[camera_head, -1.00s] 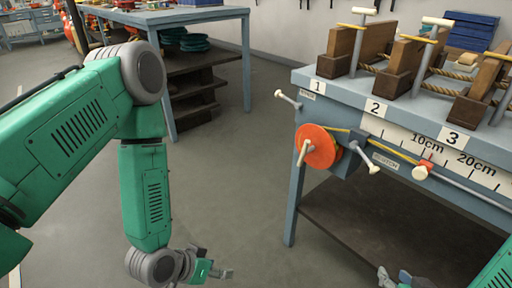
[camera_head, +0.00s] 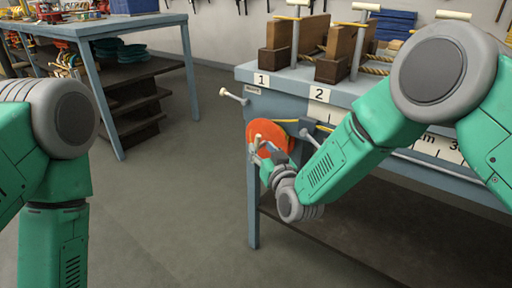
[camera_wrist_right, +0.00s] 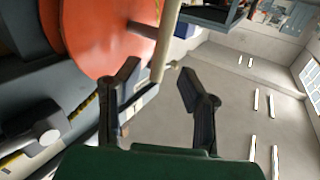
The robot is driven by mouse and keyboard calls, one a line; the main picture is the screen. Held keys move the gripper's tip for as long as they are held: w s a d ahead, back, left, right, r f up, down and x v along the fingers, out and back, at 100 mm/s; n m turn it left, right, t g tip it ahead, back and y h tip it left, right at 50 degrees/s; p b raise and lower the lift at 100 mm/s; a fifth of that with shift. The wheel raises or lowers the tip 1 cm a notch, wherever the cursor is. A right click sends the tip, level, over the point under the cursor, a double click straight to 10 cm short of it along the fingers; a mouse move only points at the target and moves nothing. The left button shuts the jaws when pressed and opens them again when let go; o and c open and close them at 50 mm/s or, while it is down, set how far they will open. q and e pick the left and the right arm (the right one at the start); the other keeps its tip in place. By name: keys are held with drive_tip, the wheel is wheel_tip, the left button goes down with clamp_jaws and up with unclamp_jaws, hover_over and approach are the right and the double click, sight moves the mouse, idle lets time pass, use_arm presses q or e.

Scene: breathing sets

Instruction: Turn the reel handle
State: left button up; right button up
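The orange reel (camera_head: 268,132) is on the front of the blue-grey bench, near its left leg. Its cream handle (camera_head: 256,143) sticks out in front of the disc. My right gripper (camera_head: 260,157) is at the handle, and my forearm covers part of the bench front. In the right wrist view the orange disc (camera_wrist_right: 95,30) fills the upper left. The handle (camera_wrist_right: 167,40) comes down between the two spread fingers of my gripper (camera_wrist_right: 158,82), nearer the left finger; contact is unclear. My left gripper is out of view below the frame.
The bench top (camera_head: 262,72) carries wooden blocks with ropes and cream T-bars. A cream-tipped lever (camera_head: 232,95) sticks out left of the reel, and another knob (camera_head: 308,134) sits to its right. A second table (camera_head: 85,27) stands at the left. The floor between is clear.

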sight(259, 145)
drive_tip(key=x, duration=0.2)
drive_tip(key=shift+w+a+f+b, duration=0.1)
drive_tip(key=shift+w+a+b, duration=0.05)
drive_tip(key=shift+w+b, duration=0.2)
drive_tip(key=shift+w+a, duration=0.15)
drive_tip(key=shift+w, duration=0.45)
clamp_jaws()
drive_tip(key=shift+s+f+m+t+b, duration=0.1)
drive_tip(key=shift+f+m+t+b, duration=0.2)
drive_tip(key=shift+b, duration=0.5)
drive_tip(key=shift+s+d+r+m+t+b, duration=0.1)
drive_tip(key=shift+d+m+t+b, duration=0.1)
drive_tip(key=shift+m+t+b, duration=0.4)
drive_tip(key=shift+r, duration=0.15)
unclamp_jaws()
